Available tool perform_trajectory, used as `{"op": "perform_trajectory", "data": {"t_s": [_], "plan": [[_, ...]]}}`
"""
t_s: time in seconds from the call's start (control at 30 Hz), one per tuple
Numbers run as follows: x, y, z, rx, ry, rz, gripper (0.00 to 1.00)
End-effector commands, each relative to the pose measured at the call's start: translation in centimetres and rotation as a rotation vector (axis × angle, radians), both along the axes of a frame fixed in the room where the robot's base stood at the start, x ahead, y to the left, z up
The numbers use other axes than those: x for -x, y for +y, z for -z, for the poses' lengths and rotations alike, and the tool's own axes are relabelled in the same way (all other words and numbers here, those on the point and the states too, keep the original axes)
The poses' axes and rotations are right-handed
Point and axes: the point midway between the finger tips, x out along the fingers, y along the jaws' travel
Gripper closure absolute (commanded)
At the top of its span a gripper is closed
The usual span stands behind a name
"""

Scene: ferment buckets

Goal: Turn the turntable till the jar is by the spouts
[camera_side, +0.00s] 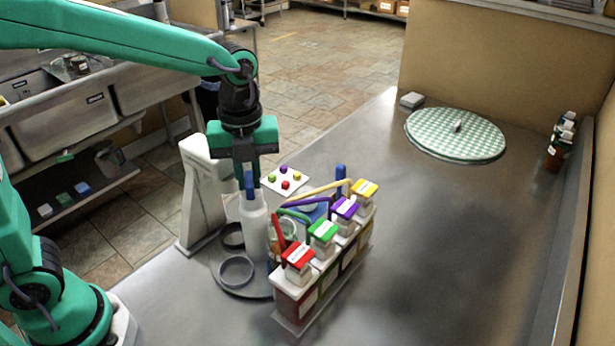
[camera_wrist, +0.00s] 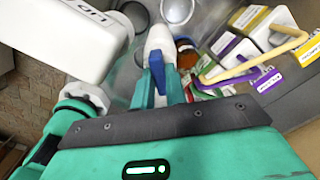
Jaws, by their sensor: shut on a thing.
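The turntable (camera_side: 243,290) is a grey disc on the metal bench, with round ring holders (camera_side: 236,270) on it. A tall white post (camera_side: 254,235) stands upright at it; its top shows in the wrist view (camera_wrist: 159,40). My gripper (camera_side: 248,183) points down and is shut on the post's top, with a blue piece at the fingers. A clear jar (camera_side: 284,240) with something orange-brown inside is right of the post, partly hidden behind the red bucket's handle. The spouts are hard to make out on the row of buckets (camera_side: 295,301), whose lids are red, green, purple and yellow.
A white stand (camera_side: 201,195) is close left of the post. Behind are a white card (camera_side: 298,180) with coloured dots and a blue object (camera_side: 341,178). A green checked round board (camera_side: 456,135) lies at the back right.

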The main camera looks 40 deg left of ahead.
Motion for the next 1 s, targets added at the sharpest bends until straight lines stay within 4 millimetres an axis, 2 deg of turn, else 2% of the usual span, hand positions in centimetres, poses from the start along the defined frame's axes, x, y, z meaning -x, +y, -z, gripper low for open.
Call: {"op": "perform_trajectory", "data": {"t_s": [0.67,0.7,0.77,0.8,1.0], "plan": [[-0.02,0.01,-0.18,0.001,-0.002,0.043,1.00],[-0.02,0.01,-0.18,0.001,-0.002,0.043,0.79],[-0.02,0.01,-0.16,0.001,-0.002,0.043,0.67],[-0.02,0.01,-0.14,0.001,-0.002,0.042,0.65],[-0.01,0.01,-0.07,0.001,-0.001,0.042,0.65]]}}
